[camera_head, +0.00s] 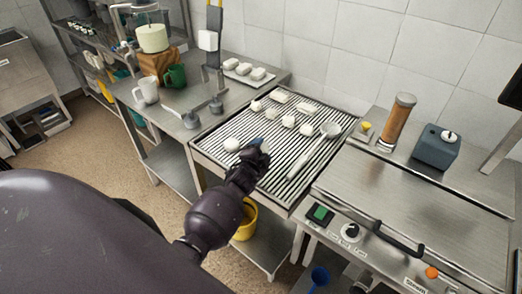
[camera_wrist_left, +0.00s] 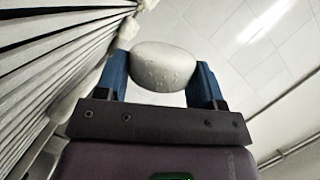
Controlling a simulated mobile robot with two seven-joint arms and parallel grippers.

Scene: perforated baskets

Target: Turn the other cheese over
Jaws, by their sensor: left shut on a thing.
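My left gripper (camera_head: 260,145) is over the near part of the slatted metal rack (camera_head: 217,160). In the left wrist view its two blue fingers (camera_wrist_left: 163,78) are shut on a smooth, rounded white cheese (camera_wrist_left: 164,66), one finger at each side. The held cheese is not clearly visible in the head view, where the hand covers that spot. Another rounded white piece (camera_head: 231,144) lies on the rack just left of the gripper. Several more white pieces, such as one at the back (camera_head: 280,96), lie farther back on the rack.
A long white-handled utensil (camera_head: 306,160) lies on the rack right of the gripper. A tray of white pieces (camera_head: 236,75), a green mug (camera_head: 176,76) and a white mug (camera_head: 146,90) stand on the left table. A flat-lidded appliance (camera_head: 400,195) borders the rack on the right.

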